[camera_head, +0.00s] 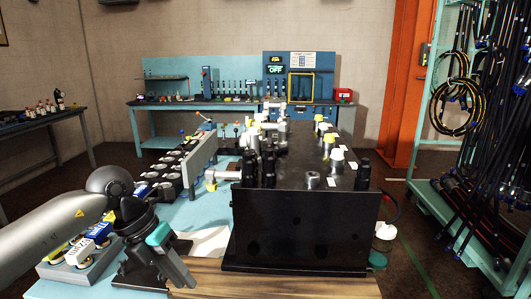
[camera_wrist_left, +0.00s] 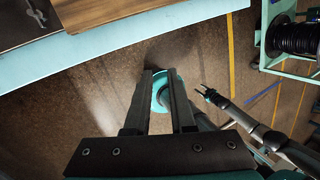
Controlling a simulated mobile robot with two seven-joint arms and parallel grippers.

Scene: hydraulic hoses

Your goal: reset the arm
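My left arm comes in from the left in the head view. Its gripper (camera_head: 181,277) points down and right, over the front edge of the teal bench, left of the black manifold block (camera_head: 300,232). In the left wrist view the two dark fingers of the left gripper (camera_wrist_left: 160,74) stand apart with nothing between them, above the brown floor. My right gripper (camera_wrist_left: 205,94) shows small at the right of the left wrist view, out over the floor. Its fingers look spread and empty. It is not in the head view.
A wooden board (camera_head: 230,284) lies at the front of the teal bench (camera_head: 197,214). Fittings stand on the block. Labelled parts sit in a grey tray (camera_head: 80,268) near my left arm. A hose rack (camera_head: 432,120) stands right; a workbench (camera_head: 165,106) stands behind.

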